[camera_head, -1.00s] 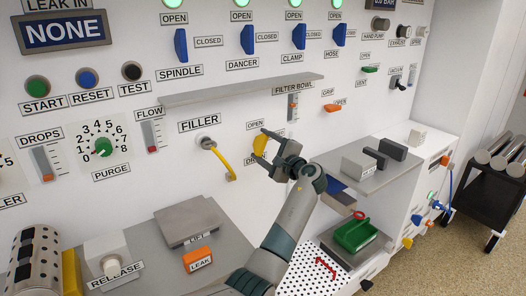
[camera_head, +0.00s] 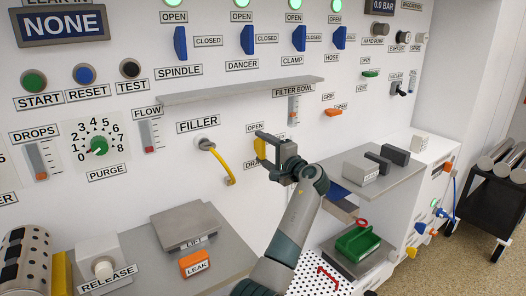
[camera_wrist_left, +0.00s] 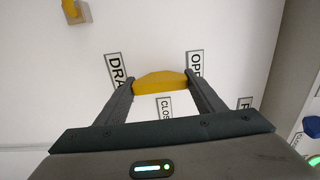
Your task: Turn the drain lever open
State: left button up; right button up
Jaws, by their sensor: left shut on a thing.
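The yellow drain lever (camera_head: 261,149) is on the white panel, between an OPEN label above and a partly hidden DRAIN label below. My left gripper (camera_head: 268,149) is at the panel with its fingers on the lever. In the left wrist view the lever (camera_wrist_left: 160,82) spans the gap between the two fingertips of my left gripper (camera_wrist_left: 160,87), and the gripper is shut on it. DRAIN and OPEN labels show beside the fingers there, with a CLOSED label below the lever. My right gripper is not in view.
A grey shelf (camera_head: 236,91) juts out above the lever. The filler's yellow spout (camera_head: 222,166) is to its left. A grey ledge (camera_head: 374,187) with dark blocks stands right of my left arm. The filter bowl slider (camera_head: 293,112) is above right.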

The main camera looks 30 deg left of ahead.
pick_arm(q)
jog(key=shift+f, duration=0.15)
jog(key=o, duration=1.1)
jog(key=shift+c, duration=0.2)
jog(key=shift+d, duration=0.1)
jog(key=v, duration=1.7)
jog(key=shift+s+d, duration=0.15)
jog(key=shift+d, duration=0.05)
